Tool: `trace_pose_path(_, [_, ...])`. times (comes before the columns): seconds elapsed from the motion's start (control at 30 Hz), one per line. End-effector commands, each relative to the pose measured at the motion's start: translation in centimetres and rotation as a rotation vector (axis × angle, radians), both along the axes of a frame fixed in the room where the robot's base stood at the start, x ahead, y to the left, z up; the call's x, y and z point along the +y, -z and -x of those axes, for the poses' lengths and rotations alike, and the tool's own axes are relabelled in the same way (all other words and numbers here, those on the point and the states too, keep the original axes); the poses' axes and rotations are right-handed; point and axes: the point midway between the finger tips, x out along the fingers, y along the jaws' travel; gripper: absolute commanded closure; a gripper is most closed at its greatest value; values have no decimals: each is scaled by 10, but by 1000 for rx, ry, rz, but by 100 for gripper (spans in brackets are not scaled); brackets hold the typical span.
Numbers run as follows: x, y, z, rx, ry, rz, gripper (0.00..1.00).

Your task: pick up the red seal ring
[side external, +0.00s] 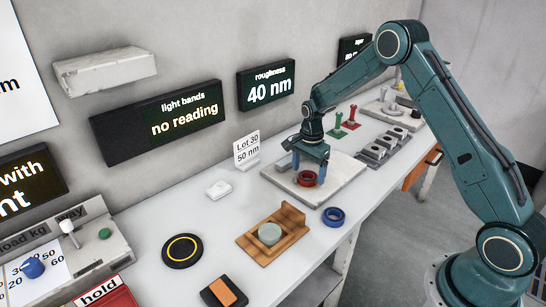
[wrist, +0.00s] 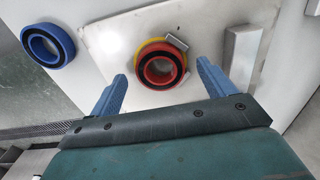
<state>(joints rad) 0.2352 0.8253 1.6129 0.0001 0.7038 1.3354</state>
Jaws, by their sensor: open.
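The red seal ring (side external: 306,178) lies on a pale square plate (side external: 337,182) on the bench. In the wrist view the red ring (wrist: 160,68) shows a black inner band, with a yellow ring (wrist: 140,51) partly visible around or beneath it. My gripper (side external: 310,160) is above the plate, close to the red ring. In the wrist view its two blue fingers (wrist: 161,70) stand apart, one on each side of the ring's near part, with nothing held between them. Whether the fingertips are level with the ring I cannot tell.
A blue ring (side external: 333,216) lies on the bench near the plate; it also shows in the wrist view (wrist: 48,46). A grey metal block (wrist: 245,50) sits on the plate right of the fingers. A wooden stand (side external: 290,218) with a round grey-green piece is nearby.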

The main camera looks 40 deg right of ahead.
Motion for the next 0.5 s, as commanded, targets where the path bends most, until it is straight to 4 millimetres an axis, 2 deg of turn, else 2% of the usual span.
trace_pose_path(0.13, [0,9,0,-1,0,1,18])
trace_pose_path(0.5, [0,10,0,-1,0,1,18])
